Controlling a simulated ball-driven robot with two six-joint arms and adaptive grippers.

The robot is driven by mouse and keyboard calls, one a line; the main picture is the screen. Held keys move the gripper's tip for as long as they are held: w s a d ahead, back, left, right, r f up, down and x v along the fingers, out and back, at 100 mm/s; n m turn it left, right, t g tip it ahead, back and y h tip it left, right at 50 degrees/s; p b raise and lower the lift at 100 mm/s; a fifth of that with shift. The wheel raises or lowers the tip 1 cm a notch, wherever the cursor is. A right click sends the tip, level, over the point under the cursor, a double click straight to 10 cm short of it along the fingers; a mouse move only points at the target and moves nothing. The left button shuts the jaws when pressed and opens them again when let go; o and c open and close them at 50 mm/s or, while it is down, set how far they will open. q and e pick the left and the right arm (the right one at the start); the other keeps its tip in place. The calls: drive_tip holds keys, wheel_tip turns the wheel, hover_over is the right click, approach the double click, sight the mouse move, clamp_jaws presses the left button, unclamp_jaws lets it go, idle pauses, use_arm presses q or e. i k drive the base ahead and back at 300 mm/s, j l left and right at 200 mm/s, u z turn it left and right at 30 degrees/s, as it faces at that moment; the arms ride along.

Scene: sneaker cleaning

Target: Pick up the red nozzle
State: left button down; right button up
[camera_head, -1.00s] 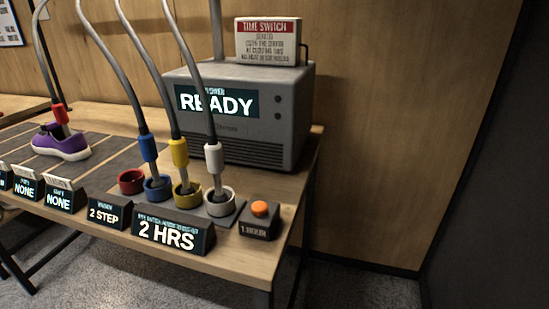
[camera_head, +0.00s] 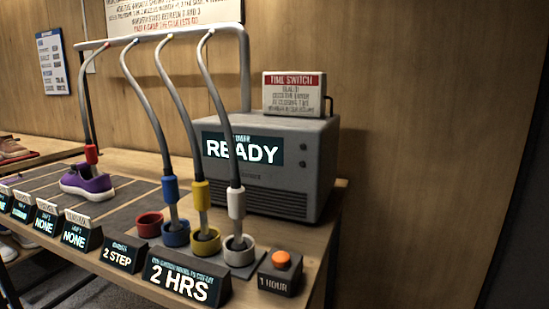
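The red nozzle (camera_head: 91,154) hangs at the end of its grey hose on the left. Its lower end is at the opening of a purple sneaker (camera_head: 88,183) on the dark striped mat; I cannot tell whether it touches the shoe. The red cup (camera_head: 149,224) on the bench is empty. The blue nozzle (camera_head: 171,189), yellow nozzle (camera_head: 201,195) and white nozzle (camera_head: 236,203) each stand in a cup of matching colour. Neither of my grippers shows in the head view.
A grey machine reading READY (camera_head: 268,165) stands behind the cups. Display blocks, including 2 STEP (camera_head: 124,254) and 2 HRS (camera_head: 187,282), line the bench's front edge. An orange button (camera_head: 281,260) is at the right end. A metal rail (camera_head: 160,37) carries the hoses above.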

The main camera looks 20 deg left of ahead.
sight(90, 152)
drive_tip(key=u, duration=1.05)
drive_tip(key=j+u, duration=0.3)
drive_tip(key=u, duration=0.15)
drive_tip(key=i+j+u, duration=0.15)
drive_tip(key=u, duration=0.3)
drive_tip(key=j, duration=0.1)
